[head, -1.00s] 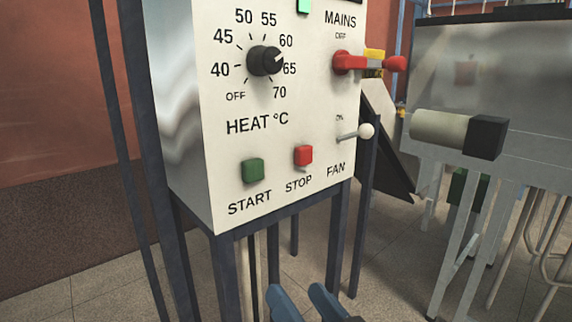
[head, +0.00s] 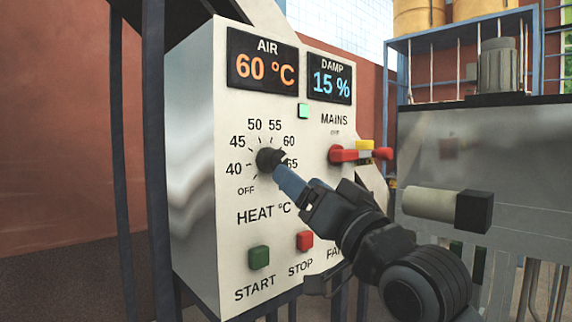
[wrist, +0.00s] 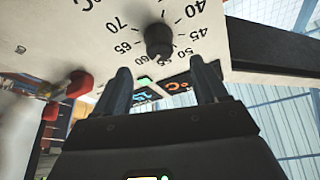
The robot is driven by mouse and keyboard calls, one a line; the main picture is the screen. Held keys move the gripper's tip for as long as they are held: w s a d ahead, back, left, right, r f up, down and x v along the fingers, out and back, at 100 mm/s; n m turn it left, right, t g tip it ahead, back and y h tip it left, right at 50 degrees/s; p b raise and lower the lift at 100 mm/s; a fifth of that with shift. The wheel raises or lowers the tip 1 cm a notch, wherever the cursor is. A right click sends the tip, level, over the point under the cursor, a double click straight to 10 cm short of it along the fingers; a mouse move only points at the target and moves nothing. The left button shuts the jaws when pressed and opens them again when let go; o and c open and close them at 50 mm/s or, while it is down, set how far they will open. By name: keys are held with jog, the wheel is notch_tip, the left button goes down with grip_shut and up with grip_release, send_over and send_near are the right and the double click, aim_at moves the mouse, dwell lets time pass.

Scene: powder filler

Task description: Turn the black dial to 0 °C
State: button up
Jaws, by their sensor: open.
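The black dial (head: 266,159) is on the front of the white control panel, above the HEAT °C lettering. Its scale reads OFF, then 40 to 70; I see no 0 mark. The dial's right side and the 70 are covered by my gripper in the head view. My gripper (head: 284,174) has its blue fingers pointing at the dial from the lower right. In the wrist view the dial (wrist: 158,38) lies ahead, between the directions of the two spread fingers, with nothing between them. I cannot tell whether a finger touches it.
The AIR display (head: 262,68) reads 60 °C and the DAMP display (head: 330,80) 15 %. A red MAINS handle (head: 345,155) juts out right of the dial. Green START (head: 259,257) and red STOP (head: 304,240) buttons sit below. A pale cylinder with a black end (head: 445,206) stands out at right.

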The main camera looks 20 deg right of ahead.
aim_at(273, 160)
jog(key=p+x, duration=0.2)
jog(key=x, duration=0.5)
jog(key=shift+w, duration=0.25)
jog(key=c, duration=1)
jog(key=shift+b, duration=0.35)
